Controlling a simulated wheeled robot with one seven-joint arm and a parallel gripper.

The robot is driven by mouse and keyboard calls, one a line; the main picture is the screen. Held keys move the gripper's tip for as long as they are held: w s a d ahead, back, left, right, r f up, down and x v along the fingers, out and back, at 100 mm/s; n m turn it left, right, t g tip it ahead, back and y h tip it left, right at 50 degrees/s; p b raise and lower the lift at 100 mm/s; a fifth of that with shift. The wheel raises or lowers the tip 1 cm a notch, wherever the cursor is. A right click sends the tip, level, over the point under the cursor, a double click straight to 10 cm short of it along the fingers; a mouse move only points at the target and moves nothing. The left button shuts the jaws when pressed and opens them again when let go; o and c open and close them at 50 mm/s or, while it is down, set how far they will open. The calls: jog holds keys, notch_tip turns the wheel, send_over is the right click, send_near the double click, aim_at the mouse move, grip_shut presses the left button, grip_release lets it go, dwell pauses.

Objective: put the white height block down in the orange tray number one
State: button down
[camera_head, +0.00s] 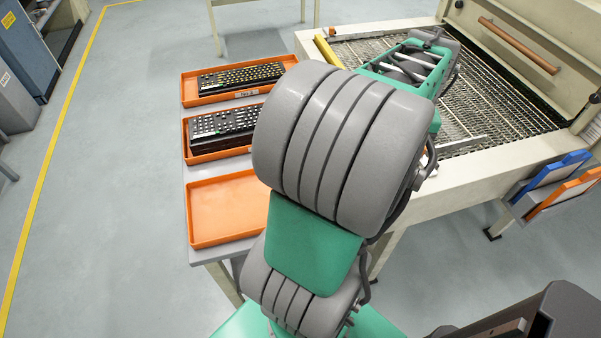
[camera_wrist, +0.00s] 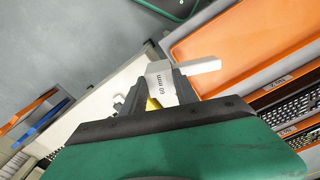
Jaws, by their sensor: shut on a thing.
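My gripper (camera_wrist: 155,90) is shut on the white height block (camera_wrist: 160,78), marked "60 mm", in the wrist view. A white bar-shaped part sticks out to the right beyond the fingers. Three orange trays stand in a row at the left of the head view. The nearest orange tray (camera_head: 226,208) is empty; its number is too small to read. It also shows in the wrist view (camera_wrist: 228,55), at the upper right beside the block. The block appears apart from the tray. My arm hides the gripper and block in the head view.
A pale machine with a wire mesh conveyor (camera_head: 490,95) stands at the right. Blue and orange holders (camera_head: 548,172) hang on its side.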

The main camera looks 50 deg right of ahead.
jog(key=w+a+f, duration=0.1)
jog(key=w+f, duration=0.3)
jog(key=w+a+f+p, duration=0.1)
jog(key=w+f, duration=0.3)
jog(key=w+a+f+p, duration=0.1)
jog(key=w+a+f, duration=0.1)
jog(key=w+f, duration=0.2)
jog(key=shift+w+f, duration=0.1)
jog(key=shift+f, duration=0.45)
jog(key=c, duration=0.9)
grip_release()
jog(key=shift+c, duration=0.2)
jog(key=shift+d+r, duration=0.1)
